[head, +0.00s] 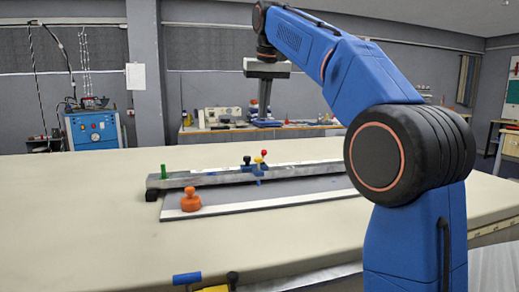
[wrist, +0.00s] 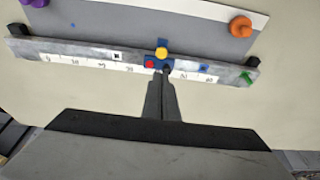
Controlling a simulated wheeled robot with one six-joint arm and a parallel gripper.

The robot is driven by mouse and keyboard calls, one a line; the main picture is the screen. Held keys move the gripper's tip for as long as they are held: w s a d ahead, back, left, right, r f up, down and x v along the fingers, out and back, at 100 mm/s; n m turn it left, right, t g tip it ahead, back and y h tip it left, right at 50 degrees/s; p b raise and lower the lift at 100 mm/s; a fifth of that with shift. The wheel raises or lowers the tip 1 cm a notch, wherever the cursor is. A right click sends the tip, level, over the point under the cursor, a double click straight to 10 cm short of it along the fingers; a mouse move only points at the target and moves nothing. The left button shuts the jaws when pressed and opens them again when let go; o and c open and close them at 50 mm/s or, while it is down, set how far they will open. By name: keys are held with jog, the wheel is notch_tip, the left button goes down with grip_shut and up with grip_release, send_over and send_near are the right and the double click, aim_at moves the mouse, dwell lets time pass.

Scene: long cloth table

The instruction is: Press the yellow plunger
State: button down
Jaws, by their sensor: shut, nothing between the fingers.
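The yellow plunger (head: 258,159) stands on a small blue carriage (head: 258,181) on the long grey rail (head: 215,179), between a black knob (head: 247,160) and a red one (head: 264,153). In the wrist view the yellow plunger (wrist: 161,53) shows just beyond my fingertips, with the red knob (wrist: 150,64) beside them. My gripper (head: 264,115) hangs pointing down, well above the carriage. Its fingers are together and empty in the wrist view (wrist: 161,78). They partly hide the near side of the carriage, and I cannot make out the black knob there.
An orange knob (head: 190,203) stands on the grey board near the rail's left end. A green peg (head: 163,172) stands at that end. The cream table (head: 80,215) is clear around them. A blue-handled tool (head: 187,278) is at the near edge.

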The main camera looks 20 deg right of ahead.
send_over(260, 159)
notch_tip(260, 159, down, 12)
jog(key=shift+f, duration=0.8)
jog(key=shift+f, duration=1.55)
jog(key=w+v, duration=0.1)
jog(key=v, duration=1.4)
jog(key=shift+w+r, duration=0.15)
jog(key=shift+w, duration=0.05)
